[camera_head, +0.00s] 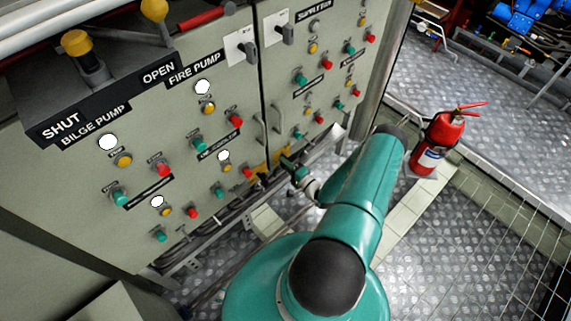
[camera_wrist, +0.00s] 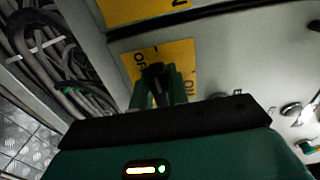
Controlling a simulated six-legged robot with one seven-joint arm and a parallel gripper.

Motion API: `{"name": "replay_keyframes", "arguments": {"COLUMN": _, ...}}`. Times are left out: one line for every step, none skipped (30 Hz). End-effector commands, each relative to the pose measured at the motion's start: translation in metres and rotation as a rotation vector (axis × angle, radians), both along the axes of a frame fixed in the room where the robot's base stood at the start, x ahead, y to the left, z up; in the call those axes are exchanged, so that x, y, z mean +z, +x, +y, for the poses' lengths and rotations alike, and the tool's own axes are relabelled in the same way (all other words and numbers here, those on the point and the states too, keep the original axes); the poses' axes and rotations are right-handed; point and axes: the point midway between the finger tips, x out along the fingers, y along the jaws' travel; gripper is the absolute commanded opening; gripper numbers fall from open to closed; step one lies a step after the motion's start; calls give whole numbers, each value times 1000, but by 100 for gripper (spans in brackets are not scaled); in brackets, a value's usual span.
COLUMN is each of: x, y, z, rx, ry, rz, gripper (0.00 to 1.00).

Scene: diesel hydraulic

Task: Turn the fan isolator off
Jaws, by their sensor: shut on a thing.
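In the wrist view a yellow plate (camera_wrist: 183,52) on the grey panel carries the words OFF and ON, with a black switch handle (camera_wrist: 155,70) at its middle. I take this to be the fan isolator; no fan label is readable. The two green fingers of my gripper (camera_wrist: 157,88) are shut on the black handle, one on each side. In the head view my gripper (camera_head: 287,164) is at the low edge of the cabinet, by small yellow plates (camera_head: 262,160); the handle is hidden there.
A second yellow plate (camera_wrist: 135,8) is close by in the wrist view, with bundled cables (camera_wrist: 50,60) at left. The cabinet (camera_head: 60,200) bears several buttons and lamps. A red fire extinguisher (camera_head: 436,143) stands right of my arm. Metal floor (camera_head: 450,270) is open at right.

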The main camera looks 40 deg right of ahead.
Motion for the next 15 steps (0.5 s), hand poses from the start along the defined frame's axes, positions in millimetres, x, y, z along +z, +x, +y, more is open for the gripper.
{"name": "replay_keyframes", "arguments": {"x": 0, "y": 0, "z": 0, "rx": 1, "ry": -6, "rz": -1, "gripper": 0}}
{"name": "replay_keyframes", "arguments": {"x": 0, "y": 0, "z": 0, "rx": 1, "ry": -8, "rz": -1, "gripper": 0}}
{"name": "replay_keyframes", "arguments": {"x": 0, "y": 0, "z": 0, "rx": 1, "ry": -11, "rz": -1, "gripper": 0}}
{"name": "replay_keyframes", "arguments": {"x": 0, "y": 0, "z": 0, "rx": 1, "ry": -12, "rz": -1, "gripper": 0}}
{"name": "replay_keyframes", "arguments": {"x": 0, "y": 0, "z": 0, "rx": 1, "ry": -12, "rz": -1, "gripper": 0}}
{"name": "replay_keyframes", "arguments": {"x": 0, "y": 0, "z": 0, "rx": 1, "ry": -13, "rz": -1, "gripper": 0}}
{"name": "replay_keyframes", "arguments": {"x": 0, "y": 0, "z": 0, "rx": 0, "ry": -13, "rz": -1, "gripper": 0}}
{"name": "replay_keyframes", "arguments": {"x": 0, "y": 0, "z": 0, "rx": 1, "ry": -13, "rz": -1, "gripper": 0}}
{"name": "replay_keyframes", "arguments": {"x": 0, "y": 0, "z": 0, "rx": 1, "ry": -13, "rz": -1, "gripper": 0}}
{"name": "replay_keyframes", "arguments": {"x": 0, "y": 0, "z": 0, "rx": 1, "ry": -13, "rz": -1, "gripper": 0}}
{"name": "replay_keyframes", "arguments": {"x": 0, "y": 0, "z": 0, "rx": 1, "ry": -13, "rz": 0, "gripper": 0}}
{"name": "replay_keyframes", "arguments": {"x": 0, "y": 0, "z": 0, "rx": 1, "ry": -13, "rz": 0, "gripper": 0}}
{"name": "replay_keyframes", "arguments": {"x": 0, "y": 0, "z": 0, "rx": 1, "ry": -13, "rz": 0, "gripper": 0}}
{"name": "replay_keyframes", "arguments": {"x": 0, "y": 0, "z": 0, "rx": 1, "ry": -13, "rz": 0, "gripper": 20}}
{"name": "replay_keyframes", "arguments": {"x": 0, "y": 0, "z": 0, "rx": 1, "ry": -12, "rz": 0, "gripper": 28}}
